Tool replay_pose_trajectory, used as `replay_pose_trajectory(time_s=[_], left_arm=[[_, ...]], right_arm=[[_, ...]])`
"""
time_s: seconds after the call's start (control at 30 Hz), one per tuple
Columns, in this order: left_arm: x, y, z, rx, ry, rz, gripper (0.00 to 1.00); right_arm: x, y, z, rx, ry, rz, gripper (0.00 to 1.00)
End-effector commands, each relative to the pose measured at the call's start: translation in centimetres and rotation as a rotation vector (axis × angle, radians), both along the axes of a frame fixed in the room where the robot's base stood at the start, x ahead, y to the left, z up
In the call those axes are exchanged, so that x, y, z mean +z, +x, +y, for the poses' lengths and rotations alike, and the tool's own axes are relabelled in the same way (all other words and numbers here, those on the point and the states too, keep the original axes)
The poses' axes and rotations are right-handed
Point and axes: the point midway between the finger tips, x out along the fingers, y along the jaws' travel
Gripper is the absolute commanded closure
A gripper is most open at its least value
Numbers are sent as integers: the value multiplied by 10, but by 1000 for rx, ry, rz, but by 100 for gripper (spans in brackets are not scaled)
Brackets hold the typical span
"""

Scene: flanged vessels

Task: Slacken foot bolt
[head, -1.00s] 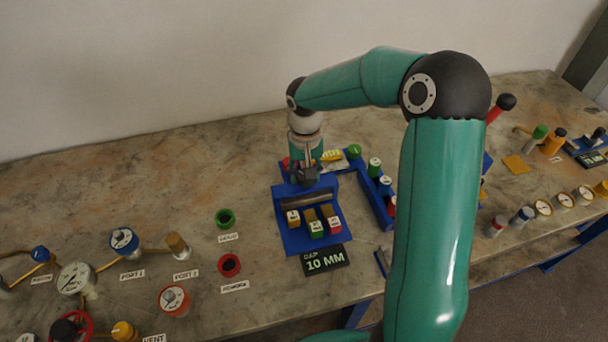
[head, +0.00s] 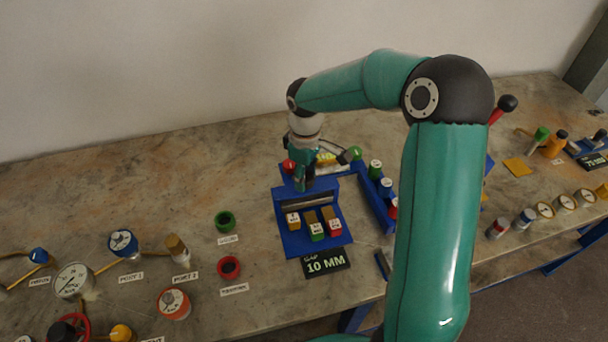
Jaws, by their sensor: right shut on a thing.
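My right gripper (head: 304,182) points down at the back part of the blue fixture (head: 290,238), above its grey bar (head: 308,200). It is shut on a small part there, which I take for the foot bolt. The fingers and wrist hide that part, so its shape and how far it is turned cannot be seen. My left gripper is not in view.
Yellow, green and red blocks sit at the fixture's front, behind a 10 MM sign (head: 326,262). A blue rack (head: 373,208) with capped cylinders stands close on the right. Green (head: 225,221) and red (head: 229,267) rings, gauges and pipes lie left. My right arm covers the right middle.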

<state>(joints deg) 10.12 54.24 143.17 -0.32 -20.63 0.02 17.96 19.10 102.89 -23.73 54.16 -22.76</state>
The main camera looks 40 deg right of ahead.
Motion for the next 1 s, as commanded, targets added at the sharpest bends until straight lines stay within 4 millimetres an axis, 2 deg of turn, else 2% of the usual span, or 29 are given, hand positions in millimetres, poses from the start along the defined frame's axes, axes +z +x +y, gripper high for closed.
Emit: replay_pose_trajectory(time_s=[1.0], left_arm=[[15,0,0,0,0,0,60]], right_arm=[[3,4,-1,963,-7,-12,90]])
